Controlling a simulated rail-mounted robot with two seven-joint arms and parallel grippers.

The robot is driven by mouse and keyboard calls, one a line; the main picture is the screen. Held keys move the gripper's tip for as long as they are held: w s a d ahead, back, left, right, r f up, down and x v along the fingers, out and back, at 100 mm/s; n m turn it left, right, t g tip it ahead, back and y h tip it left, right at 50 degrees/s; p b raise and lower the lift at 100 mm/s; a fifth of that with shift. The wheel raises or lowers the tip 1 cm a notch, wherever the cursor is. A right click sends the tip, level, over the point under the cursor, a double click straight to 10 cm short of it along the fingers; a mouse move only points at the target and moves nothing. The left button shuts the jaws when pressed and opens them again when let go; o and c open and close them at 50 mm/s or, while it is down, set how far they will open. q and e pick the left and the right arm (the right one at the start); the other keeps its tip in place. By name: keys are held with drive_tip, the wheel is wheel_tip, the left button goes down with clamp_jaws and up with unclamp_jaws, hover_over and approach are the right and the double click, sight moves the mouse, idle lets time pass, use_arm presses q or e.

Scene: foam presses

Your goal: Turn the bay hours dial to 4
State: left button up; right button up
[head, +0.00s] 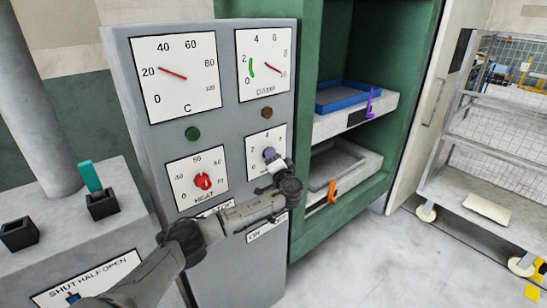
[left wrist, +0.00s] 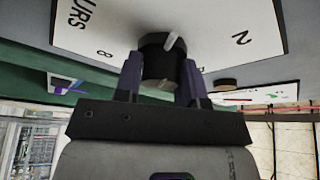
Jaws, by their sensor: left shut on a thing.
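The hours dial (head: 252,142) is a white numbered plate at the lower right of the grey panel. Its plate (left wrist: 105,30) also shows in the left wrist view, with 2, 8 and part of the word HOURS visible. My left gripper (head: 272,160) is at this dial, its fingers on either side of the dark knob (left wrist: 158,58) and shut on it. A pale pointer mark shows on the knob in the left wrist view. I cannot tell exactly which number it points to. My right gripper is not in view.
The red heat knob (head: 203,181) is left of the hours dial, with two gauges above. A green press (head: 310,215) with a blue tray (head: 341,96), a purple handle (head: 370,102) and an orange handle (head: 333,191) stands right. A wire cart (head: 490,150) is farther right.

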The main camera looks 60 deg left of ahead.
use_arm(q)
drive_tip(key=m+h+p, duration=0.1)
drive_tip(key=m+p, duration=0.1)
drive_tip(key=p, duration=0.2)
drive_tip(key=m+h+p, duration=0.1)
drive_tip(key=m+p, duration=0.2)
drive_tip(key=p, duration=0.1)
drive_tip(key=r+m+h+p, duration=0.1)
drive_tip(key=m+p, duration=0.1)
drive_tip(key=p, duration=0.2)
drive_tip(key=shift+t, duration=0.3)
drive_tip(key=m+g+h+p, duration=0.1)
drive_tip(key=m+p, duration=0.2)
drive_tip(key=p, duration=0.2)
drive_tip(key=m+g+h+p, duration=0.1)
drive_tip(key=m+p, duration=0.3)
drive_tip(key=p, duration=0.2)
drive_tip(key=shift+f, duration=0.15)
drive_tip(key=shift+f+m+g+h+p, duration=0.1)
drive_tip(key=shift+m+g+h+p, duration=0.2)
drive_tip(key=shift+m+g+p, duration=0.65)
drive_tip(key=shift+m+g, duration=0.05)
drive_tip(key=shift+m, duration=0.2)
drive_tip(key=shift+f+m+g+h, duration=0.15)
drive_tip(key=shift+m+g+h, duration=0.15)
drive_tip(key=shift+m+g, duration=0.7)
drive_tip(key=shift+m, duration=0.5)
